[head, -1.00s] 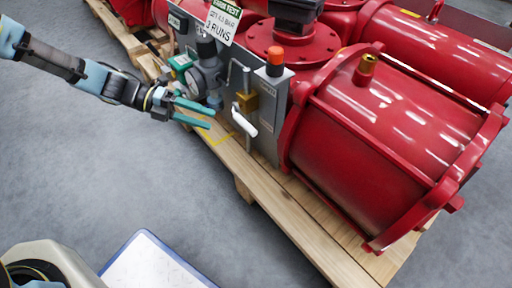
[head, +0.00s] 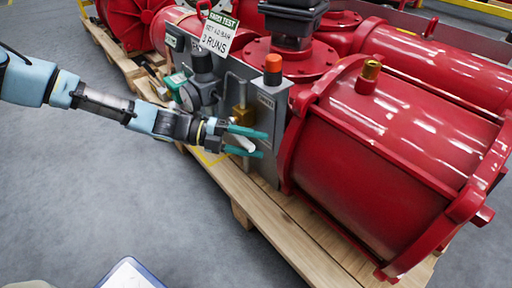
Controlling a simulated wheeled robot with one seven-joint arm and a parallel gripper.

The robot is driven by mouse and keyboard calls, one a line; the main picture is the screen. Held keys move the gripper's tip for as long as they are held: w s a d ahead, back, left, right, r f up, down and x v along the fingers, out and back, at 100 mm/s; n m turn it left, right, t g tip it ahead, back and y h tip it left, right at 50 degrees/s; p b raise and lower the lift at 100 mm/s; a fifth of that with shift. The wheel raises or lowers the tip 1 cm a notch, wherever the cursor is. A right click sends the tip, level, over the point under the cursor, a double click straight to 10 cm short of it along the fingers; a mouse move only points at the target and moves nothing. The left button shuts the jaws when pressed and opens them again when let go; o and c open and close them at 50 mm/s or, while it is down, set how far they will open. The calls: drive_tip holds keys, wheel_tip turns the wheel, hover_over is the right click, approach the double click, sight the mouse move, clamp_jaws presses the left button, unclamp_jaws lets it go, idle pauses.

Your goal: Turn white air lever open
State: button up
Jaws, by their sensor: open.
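The white air lever (head: 242,142) sits on the front of the grey panel (head: 269,130), below a brass valve body (head: 242,115). My gripper (head: 264,144) has two teal fingers and is open. In the head view one finger lies above and one below the lever, so the lever shows between them. The lever is partly hidden by the fingers. I cannot tell whether the fingers touch it.
A pressure gauge (head: 190,96) is just left of the valve, above my wrist. An orange-topped post (head: 273,68) and a large red cylinder (head: 385,160) stand to the right. A wooden pallet (head: 285,230) lies below.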

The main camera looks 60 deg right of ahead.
drive_tip(key=shift+s+d, duration=0.15)
drive_tip(key=shift+s, duration=0.15)
clamp_jaws()
idle(0.3)
idle(1.0)
